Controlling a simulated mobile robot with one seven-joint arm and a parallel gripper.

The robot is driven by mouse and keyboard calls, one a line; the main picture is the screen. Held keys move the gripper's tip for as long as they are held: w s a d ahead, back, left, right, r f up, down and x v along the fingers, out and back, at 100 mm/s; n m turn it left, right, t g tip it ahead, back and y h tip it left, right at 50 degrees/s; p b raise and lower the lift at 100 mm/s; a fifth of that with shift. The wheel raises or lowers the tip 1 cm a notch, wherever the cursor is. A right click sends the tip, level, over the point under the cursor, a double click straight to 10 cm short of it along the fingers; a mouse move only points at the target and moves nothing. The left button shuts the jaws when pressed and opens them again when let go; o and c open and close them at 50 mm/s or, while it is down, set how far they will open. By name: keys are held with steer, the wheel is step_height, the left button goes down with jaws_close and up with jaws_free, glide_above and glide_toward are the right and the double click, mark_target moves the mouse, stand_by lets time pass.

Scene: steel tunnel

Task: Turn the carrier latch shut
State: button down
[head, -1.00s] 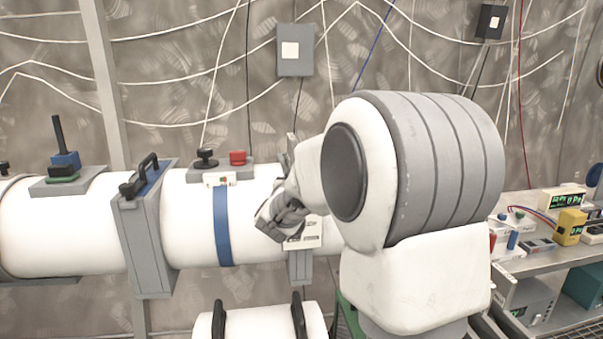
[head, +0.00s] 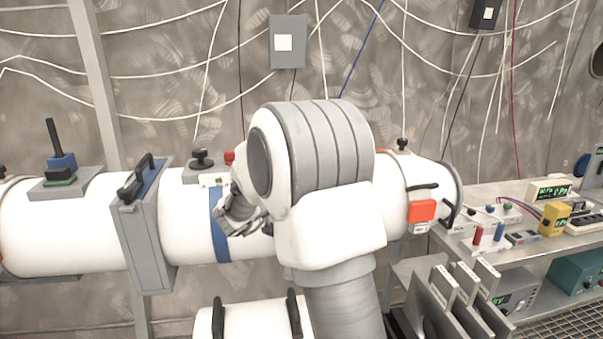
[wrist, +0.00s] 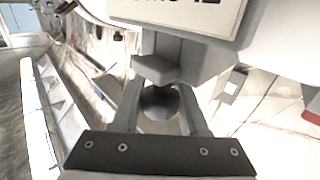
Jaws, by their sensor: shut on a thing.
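My gripper (head: 242,218) is in front of the long white tube (head: 70,225), by its blue band (head: 221,240). In the wrist view my gripper (wrist: 160,112) has its two grey fingers on either side of a dark rounded part (wrist: 157,100), and it is shut on this part. A grey block (wrist: 155,70) sits just beyond the fingers, under a white label plate (wrist: 185,12) with cut-off lettering. I cannot tell whether the rounded part is the carrier latch. My arm hides the tube behind it in the head view.
A grey flange (head: 150,250) with a black handle (head: 137,178) stands left. A black knob (head: 202,158) and a partly hidden red knob (head: 229,157) top the tube. An orange-red box (head: 422,211) is right, near a cluttered steel bench (head: 470,195). A smaller white cylinder (head: 255,322) lies below.

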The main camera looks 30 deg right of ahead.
steer(key=shift+c, duration=2.1)
jaws_free()
steer(key=v, duration=1.7)
steer(key=shift+a+p, duration=0.15)
steer(key=shift+p, duration=0.15)
